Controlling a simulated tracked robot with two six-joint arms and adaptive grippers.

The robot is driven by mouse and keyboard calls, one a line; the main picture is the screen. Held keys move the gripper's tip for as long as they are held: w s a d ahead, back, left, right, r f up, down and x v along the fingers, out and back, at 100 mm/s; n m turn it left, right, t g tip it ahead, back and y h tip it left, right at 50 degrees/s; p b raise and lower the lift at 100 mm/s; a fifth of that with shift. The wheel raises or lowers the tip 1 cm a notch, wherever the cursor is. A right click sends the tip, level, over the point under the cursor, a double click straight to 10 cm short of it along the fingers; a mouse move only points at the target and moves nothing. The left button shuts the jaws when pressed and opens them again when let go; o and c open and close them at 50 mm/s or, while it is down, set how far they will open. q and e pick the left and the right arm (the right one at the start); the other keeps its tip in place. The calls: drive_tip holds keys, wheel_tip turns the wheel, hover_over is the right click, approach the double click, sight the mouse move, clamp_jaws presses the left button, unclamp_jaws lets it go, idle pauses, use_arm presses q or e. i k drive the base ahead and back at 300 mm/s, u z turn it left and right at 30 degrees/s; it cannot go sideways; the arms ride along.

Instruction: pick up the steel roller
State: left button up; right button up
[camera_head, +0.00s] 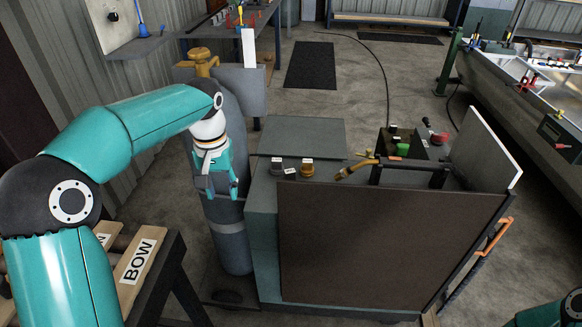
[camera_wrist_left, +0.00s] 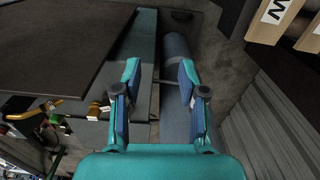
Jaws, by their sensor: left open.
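I cannot pick out the steel roller for certain. A small grey piece with a white label (camera_head: 277,166) and a brass-coloured piece with a white label (camera_head: 307,168) stand on the top of the cart (camera_head: 262,190). My left gripper (camera_head: 222,192) hangs fingers down, left of these pieces, in front of the grey gas cylinder (camera_head: 230,240). In the left wrist view my left gripper (camera_wrist_left: 158,72) is open with nothing between its fingers; the cart edge and cylinder show beyond. My right gripper is out of view; only teal parts of my right arm show at lower right.
A yellow torch (camera_head: 355,168) lies on the cart. A bench with BOW boards (camera_head: 139,262) stands lower left.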

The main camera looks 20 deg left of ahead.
sight(278, 169)
drive_tip(key=z, duration=0.05)
drive_tip(key=i, duration=1)
